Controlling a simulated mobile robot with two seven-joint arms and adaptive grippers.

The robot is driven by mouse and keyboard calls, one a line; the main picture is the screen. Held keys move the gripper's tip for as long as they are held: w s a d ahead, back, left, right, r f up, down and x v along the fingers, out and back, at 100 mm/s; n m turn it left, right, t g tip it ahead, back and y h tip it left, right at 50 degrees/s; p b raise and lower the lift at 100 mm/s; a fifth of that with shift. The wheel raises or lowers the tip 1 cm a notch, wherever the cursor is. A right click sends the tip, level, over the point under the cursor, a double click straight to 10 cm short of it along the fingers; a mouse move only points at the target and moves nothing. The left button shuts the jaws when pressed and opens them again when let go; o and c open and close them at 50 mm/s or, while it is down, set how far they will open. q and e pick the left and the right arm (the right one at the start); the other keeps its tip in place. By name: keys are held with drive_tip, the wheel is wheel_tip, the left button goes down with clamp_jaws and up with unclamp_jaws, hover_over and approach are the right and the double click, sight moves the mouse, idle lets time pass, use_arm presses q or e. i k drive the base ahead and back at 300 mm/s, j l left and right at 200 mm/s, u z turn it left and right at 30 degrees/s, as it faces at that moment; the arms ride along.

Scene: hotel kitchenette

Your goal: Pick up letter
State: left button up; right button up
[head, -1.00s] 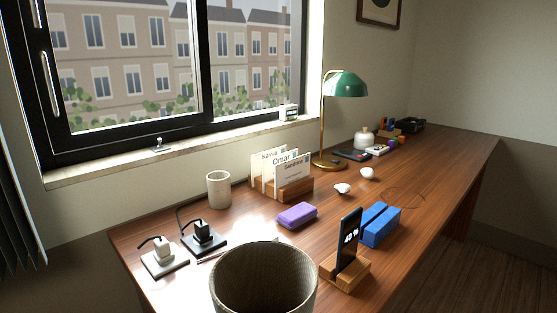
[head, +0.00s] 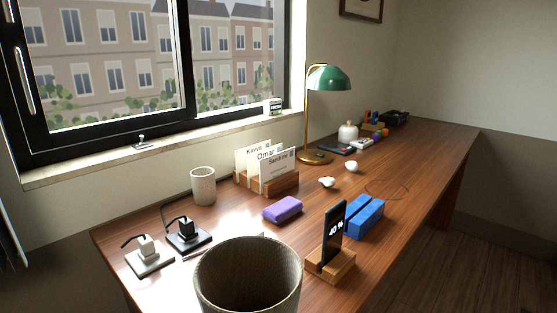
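Several white letters stand upright in a wooden letter holder (head: 284,186) on the desk, below the window. The front letter (head: 277,168) reads something like "Sandrine". The middle letter (head: 265,153) reads "Omar", and the rear letter (head: 247,150) reads something like "Kavya". The lower parts of the letters are hidden by the holder. Neither of my grippers shows in the head view.
A purple case (head: 282,209) lies in front of the holder, and a cup (head: 203,186) stands to its left. A large bin (head: 203,290) is in the foreground. A phone (head: 334,230) on a stand, a blue block (head: 364,216) and a green lamp (head: 329,78) are to the right.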

sight(275, 165)
drive_tip(key=k+j+u, duration=0.1)
drive_tip(key=k, duration=1)
drive_tip(key=k+u, duration=0.15)
drive_tip(key=u, duration=1.45)
drive_tip(key=l+u, duration=0.1)
drive_tip(key=u, duration=0.4)
drive_tip(key=l+u, duration=0.15)
drive_tip(key=u, duration=0.8)
drive_tip(key=k+l, duration=0.3)
drive_tip(key=l, duration=0.2)
drive_tip(key=k+l, duration=0.3)
drive_tip(key=l, duration=0.15)
drive_tip(key=k+l, duration=0.3)
drive_tip(key=l, duration=0.2)
drive_tip(key=k+l, duration=0.3)
drive_tip(key=l, duration=0.15)
drive_tip(key=k+l, duration=0.35)
drive_tip(key=l, duration=0.15)
drive_tip(key=k+l, duration=0.3)
drive_tip(key=l, duration=0.15)
